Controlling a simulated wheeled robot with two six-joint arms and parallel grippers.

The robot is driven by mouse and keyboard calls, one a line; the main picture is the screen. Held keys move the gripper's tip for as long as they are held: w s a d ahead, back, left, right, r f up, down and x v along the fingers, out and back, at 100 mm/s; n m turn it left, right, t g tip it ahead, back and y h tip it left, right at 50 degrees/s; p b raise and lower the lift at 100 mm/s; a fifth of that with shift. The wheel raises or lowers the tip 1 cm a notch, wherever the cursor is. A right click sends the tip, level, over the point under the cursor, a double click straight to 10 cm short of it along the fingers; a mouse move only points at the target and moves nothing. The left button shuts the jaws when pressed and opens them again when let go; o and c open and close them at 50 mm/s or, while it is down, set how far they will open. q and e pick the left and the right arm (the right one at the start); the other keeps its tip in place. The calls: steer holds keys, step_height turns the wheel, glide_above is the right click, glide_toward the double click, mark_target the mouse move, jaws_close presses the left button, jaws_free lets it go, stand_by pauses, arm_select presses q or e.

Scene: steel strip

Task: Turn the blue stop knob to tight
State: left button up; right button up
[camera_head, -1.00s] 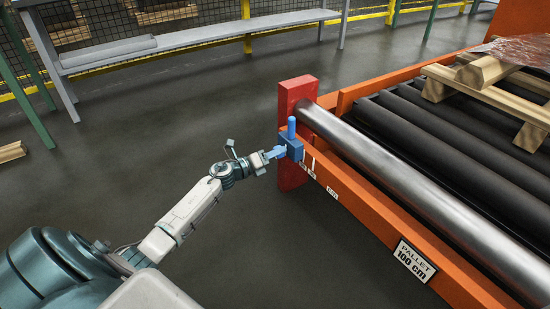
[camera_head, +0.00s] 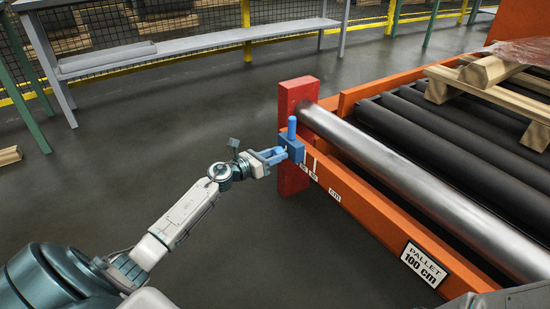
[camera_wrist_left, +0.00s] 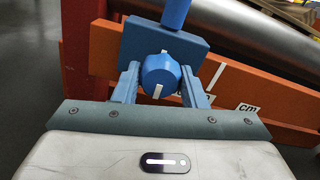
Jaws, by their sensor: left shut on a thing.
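The blue stop (camera_head: 291,150) is a block with an upright blue post (camera_head: 292,125), mounted at the left end of the orange rail. Its round blue knob (camera_wrist_left: 161,74) faces the camera in the left wrist view. The fingers hide the knob's sides. My right gripper is not in view.
The orange rail (camera_head: 375,220) carries a scale and a "PALLET 100 cm" label (camera_head: 424,264). A red end plate (camera_head: 296,100) stands behind the stop. A steel roller (camera_head: 400,180) and black rollers lie right. Open floor lies left.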

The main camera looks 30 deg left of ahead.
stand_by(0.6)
arm_select(q)
steer(key=o, duration=1)
steer(key=v, duration=1)
steer(key=shift+s+a, duration=0.15)
steer(key=shift+s, duration=0.25)
